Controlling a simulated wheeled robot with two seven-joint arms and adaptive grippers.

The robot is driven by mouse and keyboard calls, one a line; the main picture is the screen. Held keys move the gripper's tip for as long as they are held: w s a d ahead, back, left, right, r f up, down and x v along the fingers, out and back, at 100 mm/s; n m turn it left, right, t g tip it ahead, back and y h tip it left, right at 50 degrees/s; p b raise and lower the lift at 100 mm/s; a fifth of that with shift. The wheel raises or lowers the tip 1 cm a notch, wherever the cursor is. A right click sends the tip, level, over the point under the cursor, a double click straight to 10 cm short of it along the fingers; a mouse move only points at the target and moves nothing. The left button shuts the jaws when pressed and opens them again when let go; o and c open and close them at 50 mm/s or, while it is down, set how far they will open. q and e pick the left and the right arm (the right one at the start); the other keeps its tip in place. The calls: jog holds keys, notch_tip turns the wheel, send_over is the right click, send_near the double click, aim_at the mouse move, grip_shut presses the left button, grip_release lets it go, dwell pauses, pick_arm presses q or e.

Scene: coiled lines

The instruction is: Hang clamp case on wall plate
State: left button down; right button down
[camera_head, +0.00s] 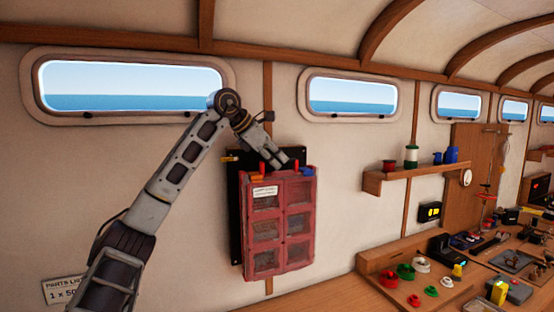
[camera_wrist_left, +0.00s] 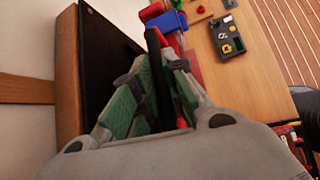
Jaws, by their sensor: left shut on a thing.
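The clamp case (camera_head: 279,222) is a flat red case with several windowed compartments and a white label. It hangs upright, slightly tilted, in front of the black wall plate (camera_head: 235,215). My left gripper (camera_head: 286,164) is at the case's top edge, shut on its handle. In the left wrist view, the black and red handle (camera_wrist_left: 157,50) lies between the green finger pads. The black plate (camera_wrist_left: 100,70) is to the left there, with a gap between it and the fingers. The case hides most of the plate in the head view; I cannot tell whether they touch.
A wooden shelf (camera_head: 400,176) with spools and a blue container is on the wall to the right. Below it, a workbench (camera_head: 345,290) holds several coloured spools and tools. A window (camera_head: 130,88) is above my left arm. The wall left of the plate is mostly bare.

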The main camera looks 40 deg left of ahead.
pick_arm(q)
jog(key=shift+a+r, duration=0.25)
jog(key=shift+w+a, duration=0.25)
jog(key=shift+a, duration=0.05)
jog(key=shift+w+a, duration=0.15)
jog(key=shift+a, duration=0.2)
jog(key=shift+w+a, duration=0.15)
jog(key=shift+a, duration=0.15)
dwell(0.9)
jog(key=shift+p, duration=0.45)
jog(key=shift+a, duration=0.15)
dwell(0.6)
jog(key=shift+w+a+p, duration=0.2)
jog(key=shift+a+p, duration=0.15)
jog(key=shift+p, duration=0.05)
dwell(0.8)
jog(key=shift+w+a+p, duration=0.2)
jog(key=shift+a+p, duration=0.2)
jog(key=shift+a, duration=0.1)
dwell(1.2)
